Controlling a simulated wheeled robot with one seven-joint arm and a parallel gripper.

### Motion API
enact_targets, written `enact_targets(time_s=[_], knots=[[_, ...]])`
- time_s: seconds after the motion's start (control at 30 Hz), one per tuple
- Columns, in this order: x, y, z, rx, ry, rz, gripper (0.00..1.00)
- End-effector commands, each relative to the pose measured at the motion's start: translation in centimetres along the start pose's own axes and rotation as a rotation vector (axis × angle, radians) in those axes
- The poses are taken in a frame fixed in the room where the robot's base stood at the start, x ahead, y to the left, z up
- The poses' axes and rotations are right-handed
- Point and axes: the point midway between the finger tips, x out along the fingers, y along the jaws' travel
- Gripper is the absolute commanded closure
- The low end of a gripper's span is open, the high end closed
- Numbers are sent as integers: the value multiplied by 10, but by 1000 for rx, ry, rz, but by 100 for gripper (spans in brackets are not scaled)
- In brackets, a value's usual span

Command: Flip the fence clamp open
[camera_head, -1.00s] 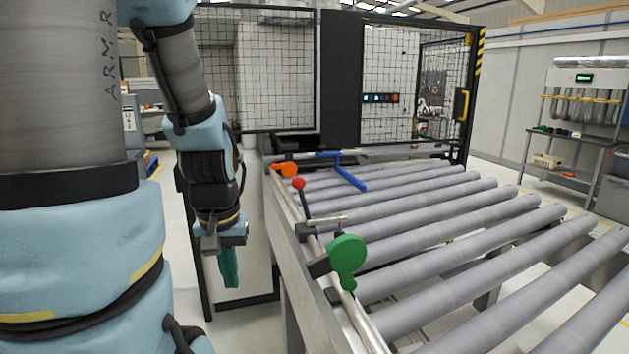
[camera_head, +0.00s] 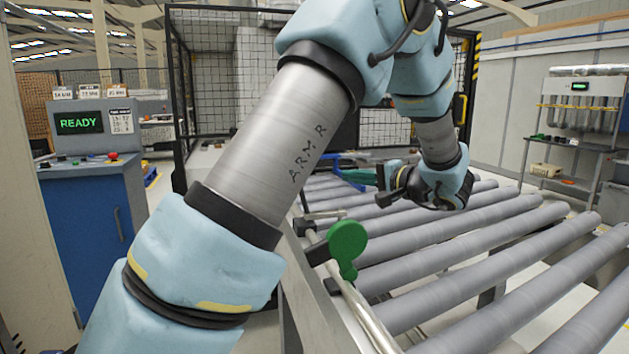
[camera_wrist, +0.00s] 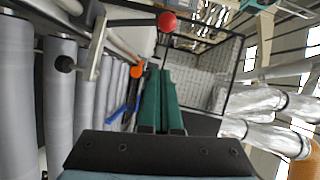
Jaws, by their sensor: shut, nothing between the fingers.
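The fence clamp shows in the wrist view as a metal bar (camera_wrist: 96,48) with a black rubber tip and a black lever ending in a red ball knob (camera_wrist: 167,22). In the head view its bar (camera_head: 326,214) shows on the near rail, and its red knob is hidden behind my arm. My gripper (camera_head: 343,173) is over the rollers, right of the clamp, its green fingers pointing left. In the wrist view the fingers (camera_wrist: 158,72) are together with nothing between them. The red knob lies beyond their tips, apart from them.
A green paddle (camera_head: 347,243) stands on the rail nearer the camera. A blue handle (camera_head: 352,178) and orange knob (camera_wrist: 136,71) are close to the fingers. Rollers (camera_head: 480,235) fill the right. A mesh guard (camera_head: 215,90) stands behind; a console (camera_head: 90,170) reads READY.

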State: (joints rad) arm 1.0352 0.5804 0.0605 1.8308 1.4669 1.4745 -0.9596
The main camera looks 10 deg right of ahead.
Motion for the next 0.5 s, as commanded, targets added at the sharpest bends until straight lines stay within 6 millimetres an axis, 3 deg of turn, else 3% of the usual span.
enact_targets(time_s=[0.13,0.5], knots=[[-10,-4,-12,-22,35,-40,100],[-4,-6,-11,-20,31,-38,100]])
